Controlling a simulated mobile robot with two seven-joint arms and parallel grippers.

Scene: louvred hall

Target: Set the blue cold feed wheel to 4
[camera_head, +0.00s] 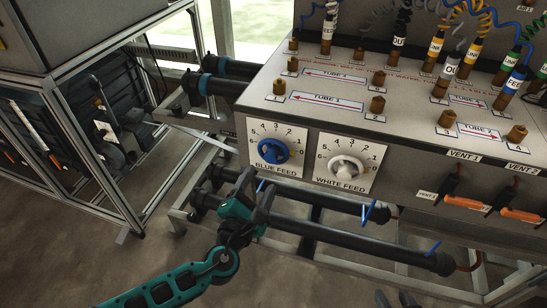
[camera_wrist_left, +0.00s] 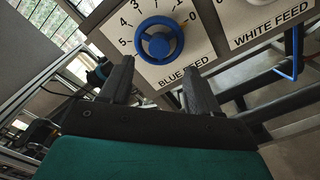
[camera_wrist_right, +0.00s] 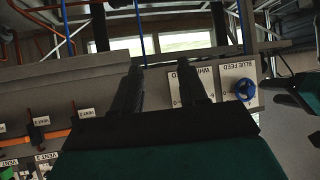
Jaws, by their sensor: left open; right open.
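The blue feed wheel (camera_head: 272,151) sits on a white dial plate labelled BLUE FEED on the console's front face. In the left wrist view the wheel (camera_wrist_left: 159,40) lies beyond the open fingers. My right gripper (camera_wrist_right: 160,80) is open and empty; in the head view only its dark tips show at the bottom edge. The right wrist view also shows the wheel (camera_wrist_right: 245,89).
The white feed wheel (camera_head: 347,169) is close to the right of the blue one. Black horizontal pipes (camera_head: 350,240) with blue ties run below the dials. Orange vent handles (camera_head: 464,202) are further right. A metal-framed cabinet (camera_head: 80,120) stands at the left.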

